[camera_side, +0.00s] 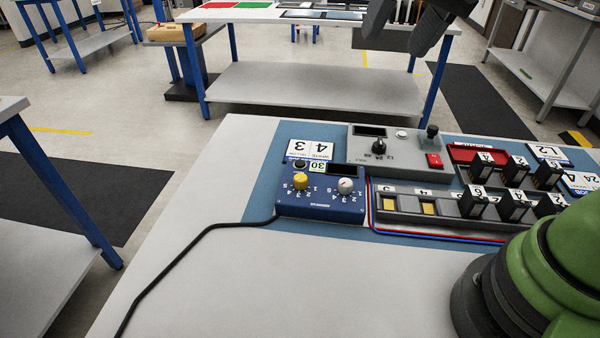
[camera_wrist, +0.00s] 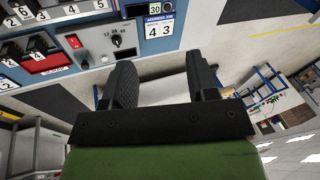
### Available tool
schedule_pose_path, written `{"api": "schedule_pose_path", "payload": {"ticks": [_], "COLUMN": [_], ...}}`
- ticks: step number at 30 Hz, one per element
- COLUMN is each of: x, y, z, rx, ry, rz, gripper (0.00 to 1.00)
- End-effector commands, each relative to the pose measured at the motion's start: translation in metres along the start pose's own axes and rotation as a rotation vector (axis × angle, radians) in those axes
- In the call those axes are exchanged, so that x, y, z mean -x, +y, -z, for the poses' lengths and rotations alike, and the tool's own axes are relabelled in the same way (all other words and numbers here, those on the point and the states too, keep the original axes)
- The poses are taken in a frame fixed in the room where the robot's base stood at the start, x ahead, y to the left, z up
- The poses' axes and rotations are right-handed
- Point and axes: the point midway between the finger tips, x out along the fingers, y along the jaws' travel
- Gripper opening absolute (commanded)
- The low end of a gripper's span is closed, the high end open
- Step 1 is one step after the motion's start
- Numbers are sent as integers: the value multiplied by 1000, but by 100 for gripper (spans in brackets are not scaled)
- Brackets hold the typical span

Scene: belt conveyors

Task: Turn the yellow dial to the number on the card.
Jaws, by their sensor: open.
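The yellow dial (camera_side: 300,181) is on the front face of a blue box (camera_side: 320,204), beside a grey-white dial (camera_side: 345,185). Numbers ring both dials; the yellow dial's pointer is too small to read. My gripper (camera_side: 404,30) is at the top of the side view, above and away from the box. In the wrist view my gripper (camera_wrist: 161,78) has its fingers apart with nothing between. The yellow dial is outside the wrist view.
A grey control box (camera_side: 400,150) with a black knob, joystick and red switch stands behind and right of the blue box. Several black numbered blocks (camera_side: 515,170) stand at right. A black cable (camera_side: 190,240) runs over the table. The table's left part is clear.

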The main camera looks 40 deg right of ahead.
Motion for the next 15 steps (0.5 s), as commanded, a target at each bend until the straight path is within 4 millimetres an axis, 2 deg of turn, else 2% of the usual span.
{"api": "schedule_pose_path", "payload": {"ticks": [1, 3, 7, 12, 15], "x": [-17, -40, -88, -154, -182], "y": [-10, -22, -40, -52, -54], "z": [10, 20, 33, 37, 35], "rx": [-27, -68, -144, -233, -270], "ry": [-31, -62, -109, -144, -152], "rz": [-34, -77, -164, -273, -319], "gripper": [53, 53, 53, 53, 53]}}
